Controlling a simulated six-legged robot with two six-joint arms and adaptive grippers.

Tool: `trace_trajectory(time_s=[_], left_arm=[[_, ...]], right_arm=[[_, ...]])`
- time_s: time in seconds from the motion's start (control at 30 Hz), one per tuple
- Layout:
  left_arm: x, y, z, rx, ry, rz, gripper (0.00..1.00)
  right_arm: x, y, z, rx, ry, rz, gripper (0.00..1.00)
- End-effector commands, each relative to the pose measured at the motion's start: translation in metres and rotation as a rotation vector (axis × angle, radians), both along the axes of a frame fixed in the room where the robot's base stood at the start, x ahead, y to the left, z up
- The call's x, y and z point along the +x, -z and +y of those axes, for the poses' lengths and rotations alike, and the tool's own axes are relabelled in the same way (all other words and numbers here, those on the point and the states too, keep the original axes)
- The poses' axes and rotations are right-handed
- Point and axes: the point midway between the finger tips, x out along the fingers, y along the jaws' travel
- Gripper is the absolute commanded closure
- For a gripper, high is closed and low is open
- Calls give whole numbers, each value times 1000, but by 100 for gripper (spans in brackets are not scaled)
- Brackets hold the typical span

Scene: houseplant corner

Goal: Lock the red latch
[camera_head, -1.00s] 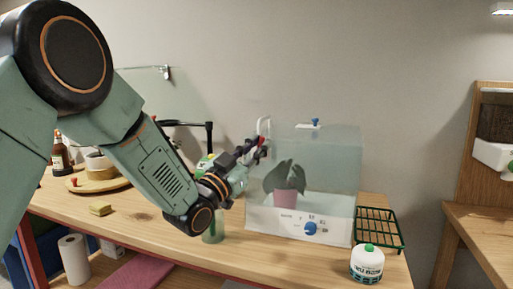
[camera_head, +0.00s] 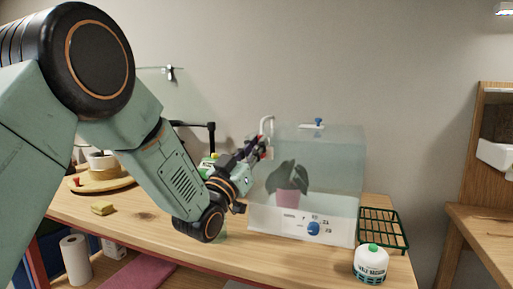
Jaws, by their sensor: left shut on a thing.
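A clear propagation box (camera_head: 335,165) with a white base stands on the bench, with a dark-leaved plant in a pink pot (camera_head: 287,198) inside. The red latch (camera_head: 263,150) shows as a small red patch at the box's upper left side, mostly hidden by my gripper. My left gripper (camera_head: 256,153) reaches in from the left and is shut on the red latch. The fingers cover most of it, so I cannot tell its exact position. My right gripper is out of view.
A blue knob (camera_head: 313,228) is on the base front and a small blue valve (camera_head: 318,122) on the lid.

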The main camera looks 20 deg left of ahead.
Motion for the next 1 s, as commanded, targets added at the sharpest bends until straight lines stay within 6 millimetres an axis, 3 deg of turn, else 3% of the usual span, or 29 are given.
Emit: trace_trajectory(time_s=[0.17,0.2,0.47,0.8,1.0], left_arm=[[0,1,0,0,0,4,100],[0,1,0,0,0,4,86],[0,1,0,0,-1,2,64],[-2,2,1,0,-1,2,64],[-25,13,7,-2,-2,5,64]], right_arm=[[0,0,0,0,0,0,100],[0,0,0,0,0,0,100],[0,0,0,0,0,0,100],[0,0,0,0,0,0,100],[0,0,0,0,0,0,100]])
